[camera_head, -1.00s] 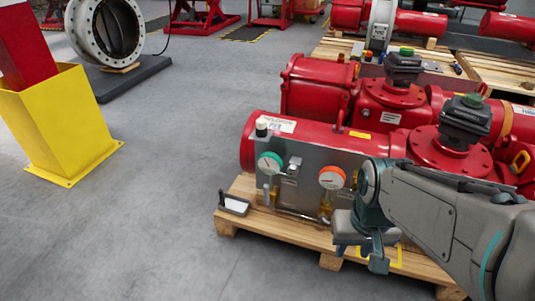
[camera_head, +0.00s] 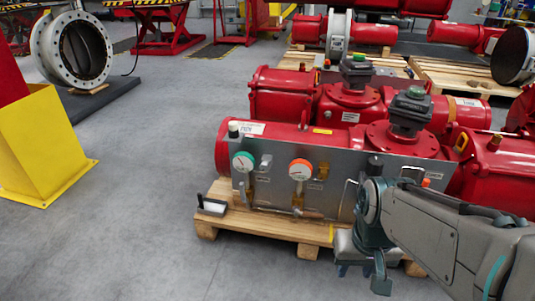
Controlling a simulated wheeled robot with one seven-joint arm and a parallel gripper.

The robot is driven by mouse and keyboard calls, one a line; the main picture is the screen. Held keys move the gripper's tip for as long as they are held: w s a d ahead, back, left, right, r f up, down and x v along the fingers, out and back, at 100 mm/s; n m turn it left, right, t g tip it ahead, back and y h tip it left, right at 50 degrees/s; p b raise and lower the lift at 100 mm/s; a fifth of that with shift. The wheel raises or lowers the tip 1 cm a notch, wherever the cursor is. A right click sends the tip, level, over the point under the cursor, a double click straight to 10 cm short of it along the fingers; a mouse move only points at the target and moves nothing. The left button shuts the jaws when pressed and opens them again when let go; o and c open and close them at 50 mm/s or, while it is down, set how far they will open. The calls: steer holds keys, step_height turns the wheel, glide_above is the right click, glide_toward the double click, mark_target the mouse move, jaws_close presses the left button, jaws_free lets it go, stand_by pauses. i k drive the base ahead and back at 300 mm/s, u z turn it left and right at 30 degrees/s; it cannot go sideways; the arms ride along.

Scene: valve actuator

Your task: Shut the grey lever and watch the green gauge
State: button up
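The green gauge (camera_head: 243,162) is a round white dial with a green rim at the left of the grey panel (camera_head: 340,192) on the front red actuator. A second gauge with an orange-red rim (camera_head: 300,169) is further right. My gripper (camera_head: 372,272) hangs at the lower right, in front of the pallet's edge, well apart from the lever and the green gauge. Its fingers are small and dark, so its opening is unclear.
The actuators stand on a wooden pallet (camera_head: 265,224). A small black-and-white item (camera_head: 212,206) lies at its left corner. A yellow stand (camera_head: 45,145) is at the left. The grey floor between stand and pallet is clear.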

mark_target(242, 186)
steer(key=z, duration=0.1)
steer(key=i, duration=1.15)
steer(key=u, duration=0.45)
